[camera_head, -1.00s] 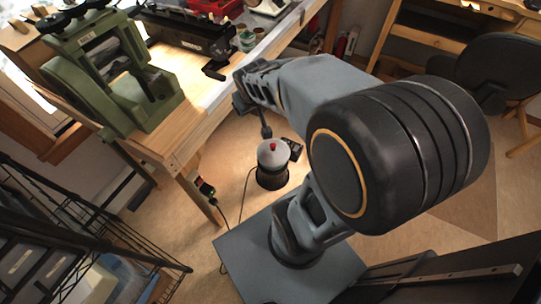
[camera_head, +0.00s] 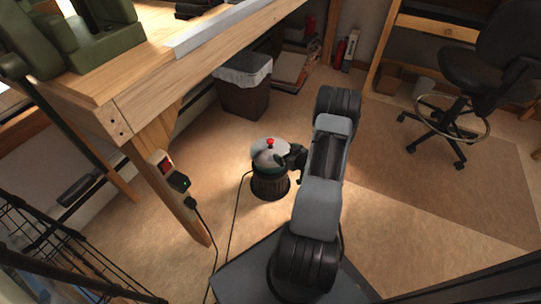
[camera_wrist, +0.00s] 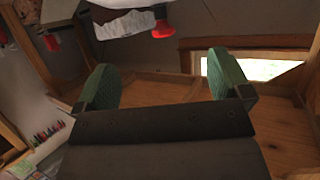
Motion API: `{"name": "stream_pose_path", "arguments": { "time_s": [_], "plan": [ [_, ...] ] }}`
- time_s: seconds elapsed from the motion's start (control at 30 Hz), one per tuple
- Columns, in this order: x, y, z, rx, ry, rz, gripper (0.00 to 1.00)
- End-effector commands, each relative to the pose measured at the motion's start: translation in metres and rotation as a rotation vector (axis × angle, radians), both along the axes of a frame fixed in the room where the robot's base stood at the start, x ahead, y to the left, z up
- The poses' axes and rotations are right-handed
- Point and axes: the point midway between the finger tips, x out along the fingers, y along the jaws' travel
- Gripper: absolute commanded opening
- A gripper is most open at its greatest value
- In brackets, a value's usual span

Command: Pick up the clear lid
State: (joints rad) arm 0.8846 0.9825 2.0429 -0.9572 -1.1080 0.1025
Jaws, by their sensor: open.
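The clear lid (camera_head: 263,155), pale and domed with a red knob (camera_head: 270,142), sits on top of a dark ribbed round container (camera_head: 270,185) on the floor. My gripper (camera_head: 290,158) is close at the right side of the lid, partly covering its edge; I cannot tell whether it touches. In the wrist view my gripper (camera_wrist: 166,72) shows two green fingers spread apart with nothing between them.
A wooden workbench (camera_head: 200,50) stands to the left, its leg (camera_head: 170,180) near the container. A power strip with a cable (camera_head: 170,172) hangs on that leg. A waste bin (camera_head: 243,85) stands behind, and an office chair (camera_head: 490,75) at the right. The floor between is mostly clear.

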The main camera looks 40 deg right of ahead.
Motion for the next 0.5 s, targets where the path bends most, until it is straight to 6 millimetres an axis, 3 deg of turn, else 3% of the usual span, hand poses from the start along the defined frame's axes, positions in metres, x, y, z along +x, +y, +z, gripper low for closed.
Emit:
{"name": "stream_pose_path", "arguments": {
  "time_s": [0.3,0.5],
  "plan": [
    [0.050,0.002,-0.024,0.000,-0.002,0.003,0.96],
    [0.064,0.002,-0.028,0.000,-0.001,0.001,0.96]
  ]
}}
